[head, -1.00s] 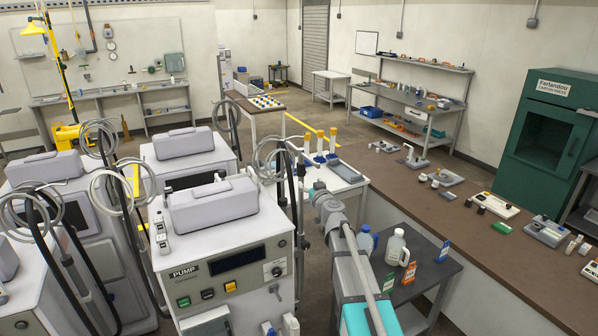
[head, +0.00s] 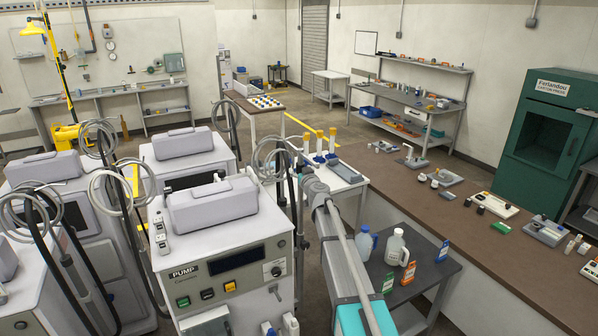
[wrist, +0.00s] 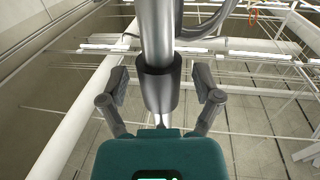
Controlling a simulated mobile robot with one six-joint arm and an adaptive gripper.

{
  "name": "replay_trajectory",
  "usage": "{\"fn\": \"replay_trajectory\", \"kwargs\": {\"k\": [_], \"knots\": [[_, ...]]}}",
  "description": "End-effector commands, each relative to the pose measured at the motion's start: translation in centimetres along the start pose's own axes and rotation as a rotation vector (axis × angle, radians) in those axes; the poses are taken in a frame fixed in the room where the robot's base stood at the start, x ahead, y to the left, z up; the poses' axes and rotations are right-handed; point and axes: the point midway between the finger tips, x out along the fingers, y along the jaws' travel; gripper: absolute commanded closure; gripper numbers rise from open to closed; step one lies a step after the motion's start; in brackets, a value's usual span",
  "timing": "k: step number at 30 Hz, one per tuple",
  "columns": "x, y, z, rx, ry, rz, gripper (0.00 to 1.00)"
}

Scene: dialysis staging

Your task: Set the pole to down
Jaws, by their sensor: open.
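The pump machine (head: 225,250) stands in the front centre of the head view. A thin upright pole (head: 300,200) with looped grey tubing at its top rises at its right rear side. In the wrist view, a grey metal pole (wrist: 155,30) with a dark sleeve (wrist: 160,90) runs between the two fingers of my gripper (wrist: 160,86). The fingers are spread, one on each side of the sleeve, with visible gaps. In the head view, my arm reaches forward to the pole, and the gripper's fingers are hard to make out there.
Other similar machines (head: 60,215) crowd the left. A long brown counter (head: 400,180) with devices runs along the right. A white table (head: 345,175) stands behind the pole.

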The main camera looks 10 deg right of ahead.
Motion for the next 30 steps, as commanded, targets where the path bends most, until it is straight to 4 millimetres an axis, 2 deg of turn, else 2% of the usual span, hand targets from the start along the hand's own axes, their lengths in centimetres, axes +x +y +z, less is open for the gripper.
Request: {"fn": "replay_trajectory", "kwargs": {"k": [5, 18, 21, 22, 30], "knots": [[-0.02, -0.04, 0.0, 0.0, 0.0, 0.0, 0.18], [0.0, -0.12, 0.0, 0.0, 0.0, -0.001, 0.98], [0.01, -0.13, -0.01, 0.0, 0.0, -0.001, 1.0], [0.09, -0.7, -0.01, 0.0, 0.0, -0.004, 1.0], [0.03, -0.27, 0.62, 0.0, 0.0, -0.004, 1.0]]}}
